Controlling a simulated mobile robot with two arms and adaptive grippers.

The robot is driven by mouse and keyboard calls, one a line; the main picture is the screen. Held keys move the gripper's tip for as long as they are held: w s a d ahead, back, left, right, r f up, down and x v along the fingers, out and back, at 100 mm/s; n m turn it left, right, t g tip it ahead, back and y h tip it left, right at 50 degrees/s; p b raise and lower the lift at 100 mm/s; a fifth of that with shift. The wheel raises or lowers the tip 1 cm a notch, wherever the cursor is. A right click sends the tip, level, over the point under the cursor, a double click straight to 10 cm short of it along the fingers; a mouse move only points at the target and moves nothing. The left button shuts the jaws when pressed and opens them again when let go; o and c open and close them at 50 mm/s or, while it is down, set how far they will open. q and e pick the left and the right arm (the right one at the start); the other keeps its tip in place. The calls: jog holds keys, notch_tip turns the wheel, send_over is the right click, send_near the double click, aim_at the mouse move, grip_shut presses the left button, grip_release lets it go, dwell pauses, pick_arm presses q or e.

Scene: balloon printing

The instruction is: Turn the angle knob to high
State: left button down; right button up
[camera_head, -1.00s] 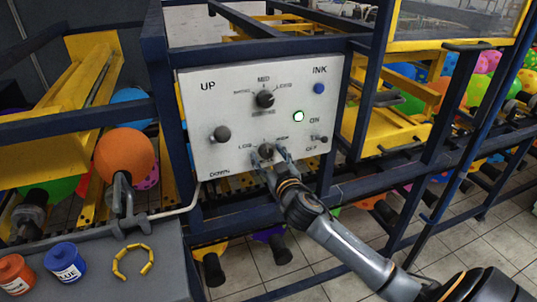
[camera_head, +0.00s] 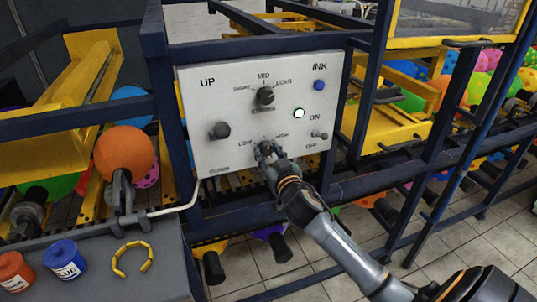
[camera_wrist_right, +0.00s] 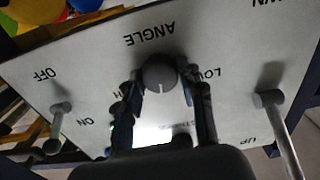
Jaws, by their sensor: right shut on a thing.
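The angle knob (camera_wrist_right: 160,72) is a round grey knob on the white control panel (camera_head: 215,90). In the wrist view, its white mark points down the picture, between the upside-down LOW label on the right and the HIGH label on the left. My right gripper (camera_head: 266,150) is shut on the knob, with one finger on each side of it. In the head view the fingers hide much of the knob, and the ANGLE label does not show there. My left gripper is not in view.
Above are a black selector knob (camera_head: 265,96), a blue ink button (camera_head: 319,85) and a lit round button (camera_head: 299,113). The up/down lever (camera_head: 220,130) is on the left, the on/off switch (camera_head: 319,135) on the right. Dark blue frame bars surround the panel.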

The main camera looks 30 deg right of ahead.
jog(key=shift+m, duration=0.9)
jog(key=m, duration=0.2)
jog(key=shift+m, duration=0.4)
jog(key=m+p, duration=0.1)
jog(key=m, duration=0.4)
jog(key=shift+p, duration=0.4)
jog(key=shift+m, duration=0.3)
jog(key=o, duration=1.2)
jog(key=v, duration=1.2)
